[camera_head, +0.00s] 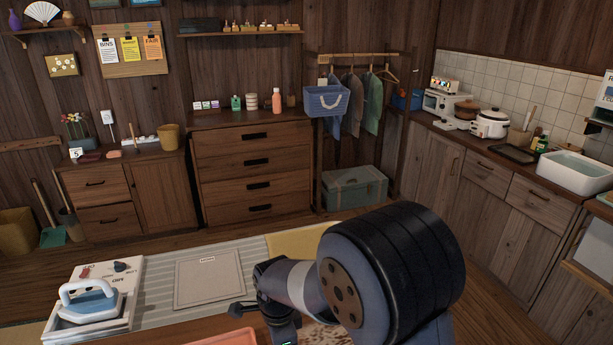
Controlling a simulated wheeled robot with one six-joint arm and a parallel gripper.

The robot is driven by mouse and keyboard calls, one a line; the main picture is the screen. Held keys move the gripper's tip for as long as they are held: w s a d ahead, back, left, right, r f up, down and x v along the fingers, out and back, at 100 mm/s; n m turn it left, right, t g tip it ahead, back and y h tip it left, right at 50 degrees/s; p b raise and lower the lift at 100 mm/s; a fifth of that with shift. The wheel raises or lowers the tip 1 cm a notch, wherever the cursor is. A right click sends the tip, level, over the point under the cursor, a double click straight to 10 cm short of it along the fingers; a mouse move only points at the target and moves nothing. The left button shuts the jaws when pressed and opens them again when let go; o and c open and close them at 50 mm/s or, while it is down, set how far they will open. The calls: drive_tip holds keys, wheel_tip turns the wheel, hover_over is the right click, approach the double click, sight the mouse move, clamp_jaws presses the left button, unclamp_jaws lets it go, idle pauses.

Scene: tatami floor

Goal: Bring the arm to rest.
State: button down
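My arm is folded close to the camera at the lower middle. Its big black and blue-grey joint fills much of the lower right centre, with a pale grey link and a darker joint to its left. The arm's end runs down toward the bottom edge. My gripper's fingers do not show, so I cannot see whether they hold anything.
On the surface below are a blue-and-white iron (88,301) on a stand, a flat grey board (209,278) and an orange tray (228,338), cut off by the bottom edge. Behind stand a wooden drawer chest (228,166) and a teal trunk (353,188). A kitchen counter (478,150) lines the right.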

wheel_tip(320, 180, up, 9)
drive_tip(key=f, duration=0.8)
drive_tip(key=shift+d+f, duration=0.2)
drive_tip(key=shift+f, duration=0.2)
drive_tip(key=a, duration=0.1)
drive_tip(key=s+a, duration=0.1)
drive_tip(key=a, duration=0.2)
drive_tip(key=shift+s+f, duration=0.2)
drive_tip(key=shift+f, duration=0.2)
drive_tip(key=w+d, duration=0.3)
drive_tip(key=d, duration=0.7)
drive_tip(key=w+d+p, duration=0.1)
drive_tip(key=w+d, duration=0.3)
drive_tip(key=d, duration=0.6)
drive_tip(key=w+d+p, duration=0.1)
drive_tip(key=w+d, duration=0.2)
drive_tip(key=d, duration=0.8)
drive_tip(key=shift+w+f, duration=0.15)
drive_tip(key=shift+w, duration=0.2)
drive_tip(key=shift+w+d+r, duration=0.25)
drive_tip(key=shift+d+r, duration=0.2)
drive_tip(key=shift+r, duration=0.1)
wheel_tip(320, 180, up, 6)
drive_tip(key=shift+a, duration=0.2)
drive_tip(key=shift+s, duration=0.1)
